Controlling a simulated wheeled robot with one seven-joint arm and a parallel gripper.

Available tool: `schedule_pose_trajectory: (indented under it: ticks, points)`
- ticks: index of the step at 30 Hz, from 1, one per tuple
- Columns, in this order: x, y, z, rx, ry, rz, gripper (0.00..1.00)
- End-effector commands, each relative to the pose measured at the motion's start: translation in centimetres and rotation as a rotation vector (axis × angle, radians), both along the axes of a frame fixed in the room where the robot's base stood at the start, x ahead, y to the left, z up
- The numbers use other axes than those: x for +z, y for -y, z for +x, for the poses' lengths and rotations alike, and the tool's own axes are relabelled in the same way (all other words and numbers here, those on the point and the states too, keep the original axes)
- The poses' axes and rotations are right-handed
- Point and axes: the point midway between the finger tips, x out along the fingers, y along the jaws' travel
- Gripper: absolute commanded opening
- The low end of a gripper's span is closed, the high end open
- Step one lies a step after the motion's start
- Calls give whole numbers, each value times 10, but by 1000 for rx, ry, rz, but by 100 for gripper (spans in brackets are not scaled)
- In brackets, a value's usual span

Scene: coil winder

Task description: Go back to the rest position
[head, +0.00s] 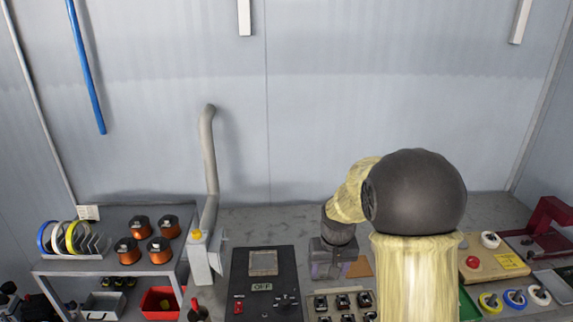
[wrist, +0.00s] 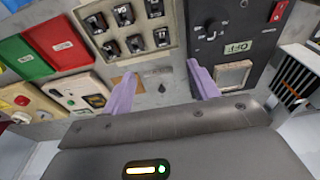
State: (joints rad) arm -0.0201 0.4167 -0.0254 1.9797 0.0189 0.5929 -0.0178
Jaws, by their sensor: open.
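My gripper (wrist: 163,95) shows in the wrist view with its two purple fingers spread wide apart and nothing between them. Bare grey bench top lies beyond the fingertips. In the head view my gripper (head: 333,262) hangs over the bench at the back, just right of the black control box (head: 265,262). My arm covers part of the bench to the right of it. In the wrist view the control box (wrist: 235,30) is beyond the right finger, with its "OFF" label and small screen.
A beige tray with several black parts (head: 341,302) sits in front of the gripper; it also shows in the wrist view (wrist: 125,25). Left are a shelf with copper spools (head: 129,251) and a grey pipe (head: 209,150). Right are a beige button panel (head: 490,262) and a red tool (head: 548,222).

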Motion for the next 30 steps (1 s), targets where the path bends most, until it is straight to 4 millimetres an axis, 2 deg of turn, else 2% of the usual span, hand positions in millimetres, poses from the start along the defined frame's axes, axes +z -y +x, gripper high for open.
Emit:
schedule_pose_trajectory:
  ticks: [5, 12, 15, 19, 30]
  points:
    - [12, 0, -41, -1, 19, 1, 60]
    - [23, 0, -132, -1, 61, 1, 60]
    - [23, 0, -159, -1, 74, 0, 60]
    - [21, 0, -175, -1, 79, 0, 60]
    - [21, 0, -175, -1, 79, 0, 60]
